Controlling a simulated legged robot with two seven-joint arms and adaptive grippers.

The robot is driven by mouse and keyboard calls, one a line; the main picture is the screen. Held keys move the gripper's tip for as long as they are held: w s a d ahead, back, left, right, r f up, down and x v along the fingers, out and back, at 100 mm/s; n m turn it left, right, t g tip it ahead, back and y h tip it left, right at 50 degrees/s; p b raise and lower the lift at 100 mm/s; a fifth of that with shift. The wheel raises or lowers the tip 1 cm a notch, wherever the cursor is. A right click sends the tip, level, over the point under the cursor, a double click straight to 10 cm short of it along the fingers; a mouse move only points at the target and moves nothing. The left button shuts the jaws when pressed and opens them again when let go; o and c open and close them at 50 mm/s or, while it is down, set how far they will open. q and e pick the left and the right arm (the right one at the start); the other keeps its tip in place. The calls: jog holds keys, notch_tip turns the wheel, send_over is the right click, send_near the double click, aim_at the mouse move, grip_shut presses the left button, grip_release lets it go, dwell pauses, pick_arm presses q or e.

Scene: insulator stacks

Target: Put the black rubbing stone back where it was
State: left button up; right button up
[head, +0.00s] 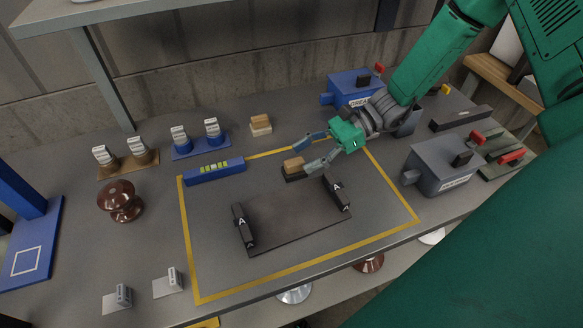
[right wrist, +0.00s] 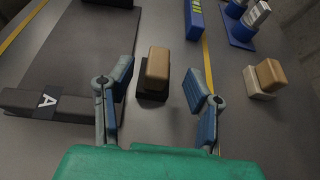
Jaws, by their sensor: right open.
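The black rubbing stone (head: 293,165), a black block with a tan wooden grip on top, stands on the grey table inside the yellow outline, just behind the dark plate. In the right wrist view the stone (right wrist: 157,64) shows ahead of and between the spread fingers. My right gripper (head: 304,154) is open and empty, its blue-padded fingers reaching in from the right close to the stone; they also show in the right wrist view (right wrist: 159,80). I cannot tell whether a finger touches it. A similar stone with a white base (head: 260,126) stands behind the outline. My left gripper is not in view.
The dark plate (head: 295,222) carries two black blocks marked A (head: 242,228). A blue level (head: 214,171) lies at the outline's back left corner. A brown insulator (head: 120,202) stands left. Blue (head: 350,88) and grey (head: 442,167) boxes stand right. The outline's front left is clear.

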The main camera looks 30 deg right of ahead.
aim_at(295, 160)
jog(key=shift+x, duration=1.15)
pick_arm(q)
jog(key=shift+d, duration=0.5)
pick_arm(e)
jog(key=shift+a+f, duration=0.2)
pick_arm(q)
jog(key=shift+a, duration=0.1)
pick_arm(e)
jog(key=shift+a, duration=0.1)
jog(key=shift+a+r, duration=0.1)
jog(key=shift+a, duration=0.2)
grip_shut()
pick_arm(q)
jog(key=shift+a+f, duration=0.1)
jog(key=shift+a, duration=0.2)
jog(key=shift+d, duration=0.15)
pick_arm(e)
jog(key=shift+d, duration=0.2)
